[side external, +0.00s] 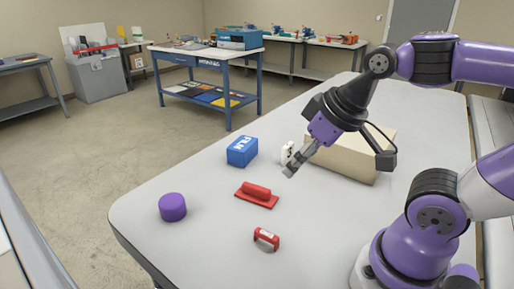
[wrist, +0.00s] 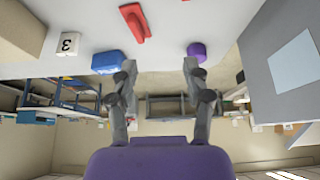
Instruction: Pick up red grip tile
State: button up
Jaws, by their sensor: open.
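The red grip tile (side external: 257,195), a flat red plate with a rounded bar handle on top, lies on the grey-white table (side external: 190,251). In the wrist view the red tile (wrist: 135,22) is at the top, beyond the fingertips. My gripper (side external: 291,172) is open and empty, in the air above the table, up and to the right of the tile in the side view. In the wrist view its two fingers (wrist: 160,66) stand wide apart with nothing between them.
A blue box (side external: 242,151), a purple cylinder (side external: 172,207) and a red clamp-like item (side external: 266,239) stand around the tile. A white block (side external: 287,153) and a large beige box (side external: 352,155) are behind my gripper. Bare table surrounds the tile.

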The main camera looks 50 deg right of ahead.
jog(key=n+g, duration=0.1)
jog(key=n, duration=0.1)
send_near(257, 187)
jog(key=f, duration=0.2)
jog(key=w+f, duration=0.1)
jog(key=shift+w+d+y, duration=0.1)
jog(key=shift+d+y, duration=0.15)
jog(key=shift+y, duration=0.05)
jog(key=shift+x, duration=2.95)
grip_shut()
